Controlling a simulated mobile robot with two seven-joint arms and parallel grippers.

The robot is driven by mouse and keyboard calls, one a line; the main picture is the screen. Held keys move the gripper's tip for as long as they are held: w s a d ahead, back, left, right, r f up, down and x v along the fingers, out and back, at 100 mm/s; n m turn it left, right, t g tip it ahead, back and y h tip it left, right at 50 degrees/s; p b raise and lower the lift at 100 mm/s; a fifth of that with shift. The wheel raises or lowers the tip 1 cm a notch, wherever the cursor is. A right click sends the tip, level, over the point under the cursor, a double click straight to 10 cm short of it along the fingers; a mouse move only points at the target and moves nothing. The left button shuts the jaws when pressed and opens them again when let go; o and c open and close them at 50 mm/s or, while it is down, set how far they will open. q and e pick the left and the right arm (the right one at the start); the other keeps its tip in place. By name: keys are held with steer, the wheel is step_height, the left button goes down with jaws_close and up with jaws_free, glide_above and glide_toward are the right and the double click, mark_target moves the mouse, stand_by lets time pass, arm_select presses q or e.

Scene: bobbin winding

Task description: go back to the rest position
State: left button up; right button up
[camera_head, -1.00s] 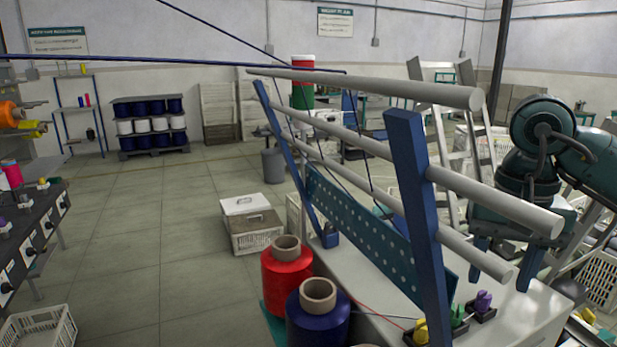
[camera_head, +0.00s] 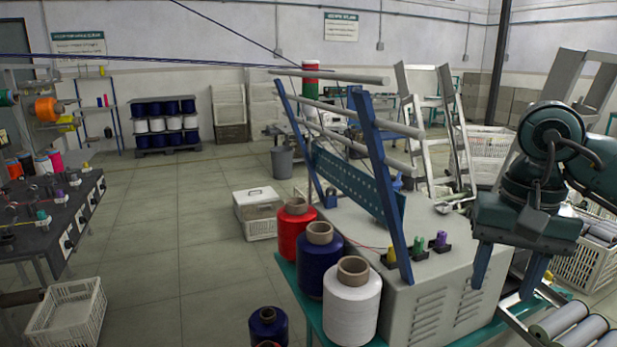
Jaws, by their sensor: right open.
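My right gripper (camera_head: 508,276) is at the right of the head view, pointing down, with its two blue fingers apart and nothing between them. It hangs in front of the right end of the grey winding machine (camera_head: 426,300). The machine carries a blue frame (camera_head: 386,190) with grey bars and a dotted blue-green panel (camera_head: 350,185). Red (camera_head: 292,228), navy (camera_head: 318,262) and white (camera_head: 352,305) thread cones stand upright on the green table beside the machine. My left gripper does not show.
White crates stand at the lower left (camera_head: 68,318) and right (camera_head: 590,262). A lidded box (camera_head: 256,212) sits on the floor behind the cones. A bench with bobbins (camera_head: 45,215) is at the left. A ladder (camera_head: 432,130) stands behind the machine. The floor in the middle-left is clear.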

steer(key=s+a+f+m+g+y, duration=0.1)
steer(key=s+a+f+g+y, duration=0.2)
steer(key=a, duration=0.5)
steer(key=s+a+f+m+g+y, duration=0.15)
steer(key=a+f+y, duration=0.3)
steer(key=a, duration=0.45)
steer(key=a+r+m+t+y+p, duration=0.1)
steer(key=a+r+m+y, duration=0.3)
steer(key=a+m+y, duration=0.75)
steer(key=w+d+f+n+t+h, duration=0.25)
steer(key=d+f+n+t, duration=0.35)
steer(key=n, duration=0.5)
steer(key=w+d+f+n+t+h, duration=0.15)
steer(key=f+n+t+h, duration=0.25)
steer(key=n+t, duration=0.6)
steer(key=w+d+f+n+t+h, duration=0.1)
steer(key=d+f+n+t+h, duration=0.3)
steer(key=n, duration=0.9)
steer(key=s+d+f+m+g+h, duration=0.2)
steer(key=s+f+m, duration=0.4)
steer(key=f, duration=0.3)
steer(key=s+d+f+m+g+h, duration=0.3)
steer(key=s+f+m, duration=0.3)
steer(key=f, duration=0.4)
steer(key=shift+d+g+p, duration=0.45)
steer(key=shift+g, duration=0.2)
